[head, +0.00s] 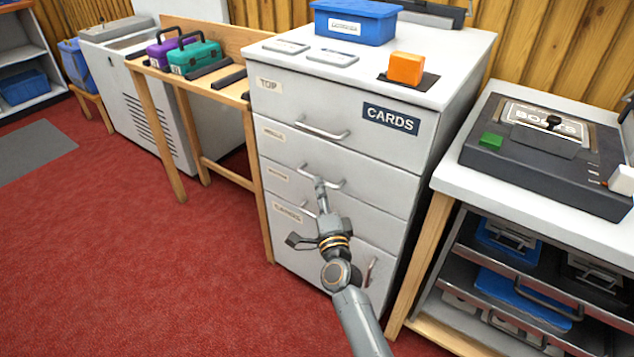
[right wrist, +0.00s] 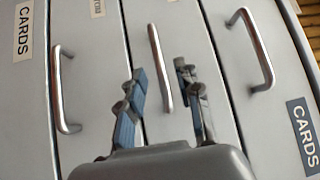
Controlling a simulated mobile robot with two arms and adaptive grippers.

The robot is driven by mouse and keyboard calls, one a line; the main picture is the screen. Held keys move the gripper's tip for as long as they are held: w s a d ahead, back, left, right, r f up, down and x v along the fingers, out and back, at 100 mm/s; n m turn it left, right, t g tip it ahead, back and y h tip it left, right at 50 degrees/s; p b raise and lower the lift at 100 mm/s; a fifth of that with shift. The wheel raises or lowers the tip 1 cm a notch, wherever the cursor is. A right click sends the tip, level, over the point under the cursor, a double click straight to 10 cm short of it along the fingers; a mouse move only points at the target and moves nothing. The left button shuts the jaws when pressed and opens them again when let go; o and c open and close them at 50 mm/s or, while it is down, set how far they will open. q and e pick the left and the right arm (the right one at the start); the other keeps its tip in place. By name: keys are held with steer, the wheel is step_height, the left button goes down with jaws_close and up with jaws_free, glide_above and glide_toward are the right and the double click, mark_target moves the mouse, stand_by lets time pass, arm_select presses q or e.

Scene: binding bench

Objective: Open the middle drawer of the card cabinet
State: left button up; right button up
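The white card cabinet (head: 466,75) stands in the middle of the head view, with its drawer fronts flush. The middle drawer's handle (head: 337,184) is a metal bar, also in the right wrist view (right wrist: 154,45). My right gripper (head: 321,192) is in front of it. In the right wrist view my right gripper (right wrist: 160,80) has its two fingers apart, one on each side of the middle handle. No clear contact with the bar shows. The arm hides part of the lower fronts. My left gripper is not in view.
The top drawer's handle (head: 322,131) is just above. A blue box (head: 355,22) and an orange block (head: 406,68) are on the cabinet top. A wooden table (head: 222,92) is at left, a bench with a dark machine (head: 560,165) at right. Red floor is clear at front left.

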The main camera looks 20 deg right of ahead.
steer(key=shift+w+d+r, duration=0.1)
steer(key=shift+w+r, duration=0.05)
steer(key=shift+w, duration=0.9)
steer(key=shift+w+d+r, duration=0.1)
steer(key=shift+w, duration=0.95)
steer(key=shift+c, duration=0.4)
jaws_close()
